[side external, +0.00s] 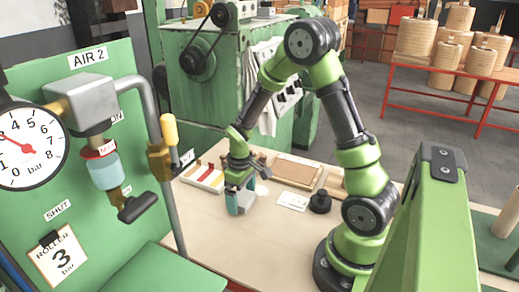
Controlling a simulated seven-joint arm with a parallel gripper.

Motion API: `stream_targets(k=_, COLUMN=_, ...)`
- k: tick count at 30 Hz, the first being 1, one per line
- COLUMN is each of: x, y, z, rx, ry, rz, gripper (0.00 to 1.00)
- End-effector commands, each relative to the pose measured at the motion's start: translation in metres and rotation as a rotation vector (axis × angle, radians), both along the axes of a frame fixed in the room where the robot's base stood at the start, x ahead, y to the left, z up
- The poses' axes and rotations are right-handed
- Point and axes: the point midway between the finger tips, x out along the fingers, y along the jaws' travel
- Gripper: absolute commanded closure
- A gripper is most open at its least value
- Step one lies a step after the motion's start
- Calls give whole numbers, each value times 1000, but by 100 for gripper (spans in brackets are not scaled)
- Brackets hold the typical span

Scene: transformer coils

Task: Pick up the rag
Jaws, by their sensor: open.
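A white cloth (267,118) that looks like a rag hangs down the side of the green machine, behind my arm. My gripper (240,208) points down low over the pale bench top, in front of and below the hanging cloth and well apart from it. Its jaws are open. A small pale patch (263,189) lies on the bench just right of my gripper; I cannot tell whether it is cloth. What lies directly under or between the jaws is too small and partly hidden to make out.
The bench (262,240) holds a tray with red and yellow strips (205,177), a brown board (297,171), a white card (293,200) and a black round piece (320,202). A gauge panel (100,180) stands at left, a green post (432,225) at right. The front bench is clear.

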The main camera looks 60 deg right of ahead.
Motion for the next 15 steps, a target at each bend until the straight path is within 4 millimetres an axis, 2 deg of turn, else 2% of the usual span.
stream_targets(k=7, x=0, y=0, z=-2, rx=0, ry=-1, rz=0, gripper=0)
stream_targets(k=15, x=0, y=0, z=-1, rx=0, ry=-1, rz=1, gripper=41)
